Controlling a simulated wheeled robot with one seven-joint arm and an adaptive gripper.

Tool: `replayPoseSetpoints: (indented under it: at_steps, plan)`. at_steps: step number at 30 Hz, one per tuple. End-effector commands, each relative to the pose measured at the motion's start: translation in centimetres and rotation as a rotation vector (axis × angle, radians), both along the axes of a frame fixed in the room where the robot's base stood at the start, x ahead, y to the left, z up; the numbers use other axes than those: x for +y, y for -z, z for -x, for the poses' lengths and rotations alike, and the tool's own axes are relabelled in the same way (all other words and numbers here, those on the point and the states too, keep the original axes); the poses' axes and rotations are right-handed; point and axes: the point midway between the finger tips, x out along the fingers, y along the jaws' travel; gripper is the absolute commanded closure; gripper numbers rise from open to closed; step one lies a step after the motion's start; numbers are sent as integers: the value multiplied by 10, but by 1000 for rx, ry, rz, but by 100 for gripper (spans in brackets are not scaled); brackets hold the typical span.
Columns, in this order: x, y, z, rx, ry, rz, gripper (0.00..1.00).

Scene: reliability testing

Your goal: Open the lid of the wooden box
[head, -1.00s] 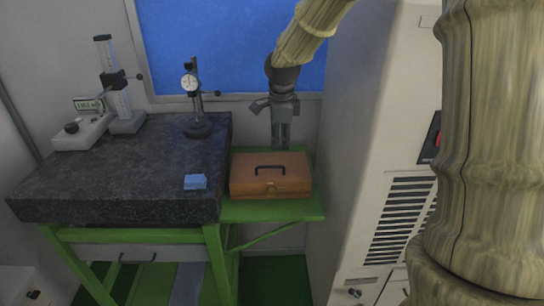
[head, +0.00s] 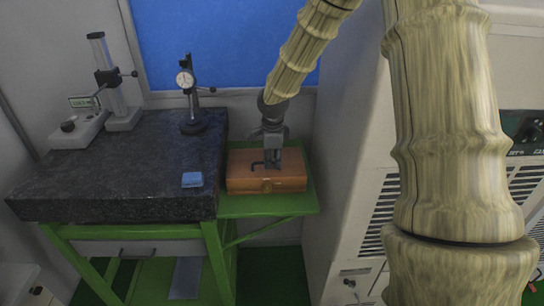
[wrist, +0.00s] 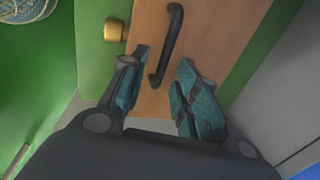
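The wooden box (head: 240,182) is orange-brown with a closed lid and a dark handle (head: 257,165) on top. It stands on a green shelf. My gripper (head: 273,164) points down over the lid, beside the handle in the head view. In the wrist view, my gripper (wrist: 161,75) has its two fingers spread with nothing held. The wooden surface (wrist: 220,38) and the handle (wrist: 168,48) show ahead of them, the handle's lower end between the fingers. Contact with the handle cannot be told. A brass-coloured piece (wrist: 114,30) sits at the box's edge.
A dark stone table (head: 110,165) on a green frame stands left of the box, with a blue block (head: 192,180) and a dial gauge stand (head: 190,100). A pale cabinet (head: 345,150) stands close on the right. The wall is behind the box.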

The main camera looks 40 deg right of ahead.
Motion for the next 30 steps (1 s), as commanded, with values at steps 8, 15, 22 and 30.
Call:
replayPoseSetpoints:
  at_steps: [8,15,22,30]
  plan:
    - [0,3,-1,0,0,0,69]
    - [0,2,-1,0,0,0,98]
    - [0,2,-1,0,0,0,100]
    - [0,-4,-7,-3,-4,1,100]
